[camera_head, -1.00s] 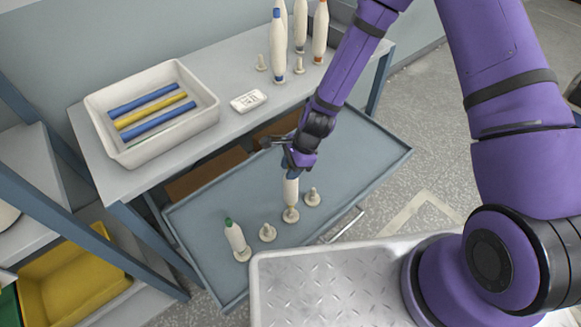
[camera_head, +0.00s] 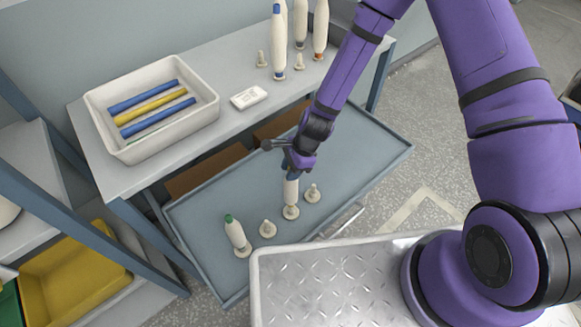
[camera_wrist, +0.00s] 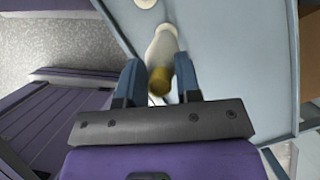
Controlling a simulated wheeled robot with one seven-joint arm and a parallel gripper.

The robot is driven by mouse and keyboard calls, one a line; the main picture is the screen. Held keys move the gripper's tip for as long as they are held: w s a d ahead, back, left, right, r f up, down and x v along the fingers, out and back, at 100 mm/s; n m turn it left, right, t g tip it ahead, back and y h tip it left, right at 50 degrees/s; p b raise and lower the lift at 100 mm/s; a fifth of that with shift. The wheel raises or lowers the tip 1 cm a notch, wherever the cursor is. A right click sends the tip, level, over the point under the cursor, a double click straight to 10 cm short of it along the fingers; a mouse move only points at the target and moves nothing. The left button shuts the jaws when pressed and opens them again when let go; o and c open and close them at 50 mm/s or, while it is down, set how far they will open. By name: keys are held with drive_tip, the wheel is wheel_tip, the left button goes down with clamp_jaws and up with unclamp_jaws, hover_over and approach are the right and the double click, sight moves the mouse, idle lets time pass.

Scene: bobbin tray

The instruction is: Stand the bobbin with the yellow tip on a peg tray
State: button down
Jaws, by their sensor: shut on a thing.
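My gripper (camera_head: 291,172) is shut on the white bobbin with the yellow tip (camera_head: 291,190), holding it by its tip end. In the wrist view the yellow tip (camera_wrist: 160,82) lies between the blue fingers (camera_wrist: 160,76). The bobbin stands about upright, its lower end at a peg (camera_head: 290,212) on the grey-blue peg tray (camera_head: 205,205). I cannot tell whether it is fully seated. A bobbin with a green tip (camera_head: 236,234) stands on the peg at the left end. Bare pegs stand on either side of the held bobbin, one left (camera_head: 267,229) and one right (camera_head: 312,194).
The grey table (camera_head: 225,85) behind holds a white bin (camera_head: 150,150) with blue and yellow rods, a small white box (camera_head: 248,97), and several bobbins and pegs. A yellow crate (camera_head: 75,280) sits on the lower left shelf. My metal deck is close in front of the tray.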

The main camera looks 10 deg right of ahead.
drive_tip(key=shift+f, duration=1.45)
drive_tip(key=c, duration=0.7)
unclamp_jaws()
drive_tip(key=shift+c, duration=0.2)
drive_tip(key=v, duration=1)
drive_tip(key=shift+r, duration=0.35)
drive_tip(key=shift+d, duration=0.15)
